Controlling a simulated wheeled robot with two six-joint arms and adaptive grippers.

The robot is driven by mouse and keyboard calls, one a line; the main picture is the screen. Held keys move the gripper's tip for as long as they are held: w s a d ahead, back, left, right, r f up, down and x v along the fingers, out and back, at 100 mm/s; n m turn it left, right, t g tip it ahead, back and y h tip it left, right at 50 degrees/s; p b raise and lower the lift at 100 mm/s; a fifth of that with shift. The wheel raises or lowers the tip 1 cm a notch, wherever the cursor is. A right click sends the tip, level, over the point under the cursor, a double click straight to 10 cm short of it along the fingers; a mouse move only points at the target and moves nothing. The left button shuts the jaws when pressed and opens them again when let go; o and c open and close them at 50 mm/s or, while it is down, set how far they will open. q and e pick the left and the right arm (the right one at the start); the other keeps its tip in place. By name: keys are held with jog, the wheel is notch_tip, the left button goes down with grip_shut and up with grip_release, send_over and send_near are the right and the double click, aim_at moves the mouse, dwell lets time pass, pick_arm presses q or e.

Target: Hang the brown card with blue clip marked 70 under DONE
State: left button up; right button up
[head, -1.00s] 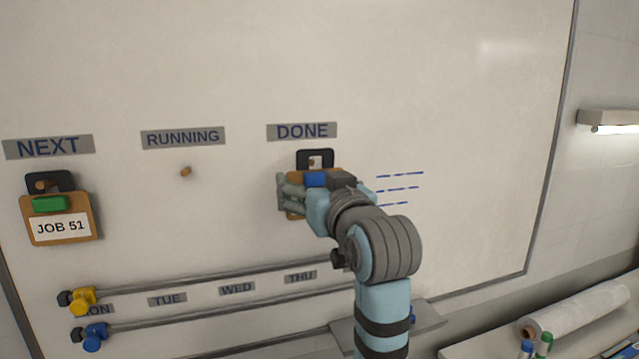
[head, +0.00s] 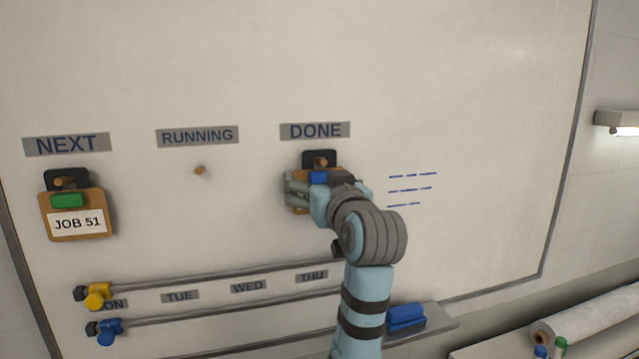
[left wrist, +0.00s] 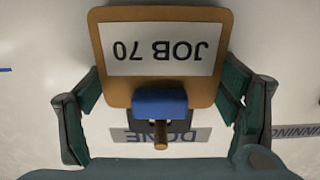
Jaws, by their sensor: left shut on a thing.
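The brown card (left wrist: 120,86) reads JOB 70 upside down in the left wrist view and has a blue clip (left wrist: 160,103). In the head view its blue clip (head: 318,178) and black hanger (head: 309,159) show just below the DONE label (head: 315,131). My left gripper (head: 300,190) is shut on the card by its side edges and hides most of it in the head view. The wooden DONE peg (head: 321,161) shows in the hanger's hole; I cannot tell whether the hanger rests on it. My right gripper is not in view.
A card with a green clip (head: 67,201), JOB 51, hangs under NEXT (head: 66,144). The RUNNING peg (head: 199,170) is bare. Rails (head: 210,275) with yellow and blue knobs cross the board below. A ledge holds a blue eraser (head: 405,317).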

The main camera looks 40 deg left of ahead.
pick_arm(q)
jog(key=o, duration=0.9)
jog(key=shift+o, duration=0.2)
jog(key=shift+d, duration=0.1)
